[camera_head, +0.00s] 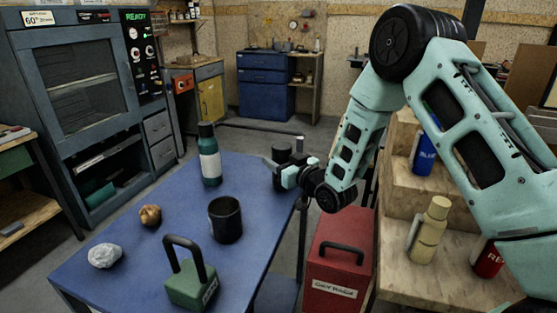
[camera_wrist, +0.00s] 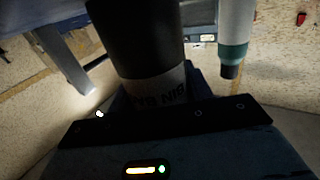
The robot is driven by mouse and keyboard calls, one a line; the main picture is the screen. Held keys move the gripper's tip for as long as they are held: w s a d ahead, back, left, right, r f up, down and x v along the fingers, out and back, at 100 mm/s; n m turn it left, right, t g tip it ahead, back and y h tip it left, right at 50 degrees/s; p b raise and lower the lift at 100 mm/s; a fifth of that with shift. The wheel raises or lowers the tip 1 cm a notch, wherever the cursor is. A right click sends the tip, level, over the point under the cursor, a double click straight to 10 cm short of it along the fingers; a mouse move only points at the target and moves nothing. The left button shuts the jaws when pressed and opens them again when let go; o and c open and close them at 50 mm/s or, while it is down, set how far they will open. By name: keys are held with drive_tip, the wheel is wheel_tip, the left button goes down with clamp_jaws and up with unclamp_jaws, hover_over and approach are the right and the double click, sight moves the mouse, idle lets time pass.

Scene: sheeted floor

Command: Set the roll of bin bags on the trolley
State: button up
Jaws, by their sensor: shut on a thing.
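The roll of bin bags (camera_wrist: 138,45) is a dark cylinder with a pale printed band, seen close up and upside down in the wrist view. In the head view its dark top (camera_head: 282,151) shows above my gripper (camera_head: 285,176). My gripper is shut on the roll, and its jaws (camera_wrist: 160,108) cross the lower part of the wrist view. The trolley (camera_head: 140,225) has a blue top and a dark push bar at its far end. The roll is at the right edge of that top; I cannot tell whether it touches it.
A red toolbox (camera_head: 338,255) and wooden steps with bottles (camera_head: 400,208) stand right.

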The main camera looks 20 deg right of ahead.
drive_tip(key=shift+f, duration=0.2)
drive_tip(key=o, duration=1.1)
drive_tip(key=shift+o, duration=0.2)
